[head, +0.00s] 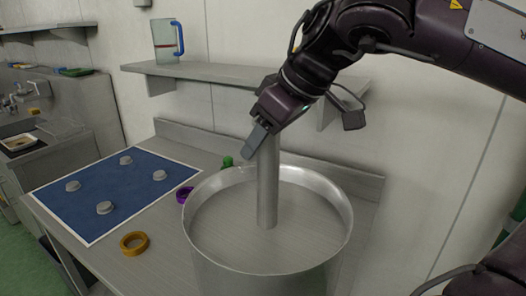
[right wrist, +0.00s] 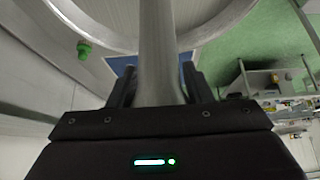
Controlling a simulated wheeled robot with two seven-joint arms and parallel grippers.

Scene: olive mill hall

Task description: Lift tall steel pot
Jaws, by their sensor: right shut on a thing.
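The tall steel pot (head: 265,272) is a wide, round, open vessel standing at the front of the steel bench, with its lower part cut off by the frame. An upright steel post (head: 268,185) rises from inside it. My right gripper (head: 262,140) is above the pot, shut on the upper part of the post. In the right wrist view, the fingers (right wrist: 160,85) sit on both sides of the post (right wrist: 158,45), with the pot's curved rim (right wrist: 215,38) beyond. My left gripper is not in view.
A blue mat (head: 115,190) with several small grey knobs lies left of the pot. An orange ring (head: 134,243), a purple ring (head: 184,194) and a green object (head: 228,162) are close by. A wall shelf (head: 215,75) holds a clear jug (head: 165,40). A sink counter (head: 50,120) stands far left.

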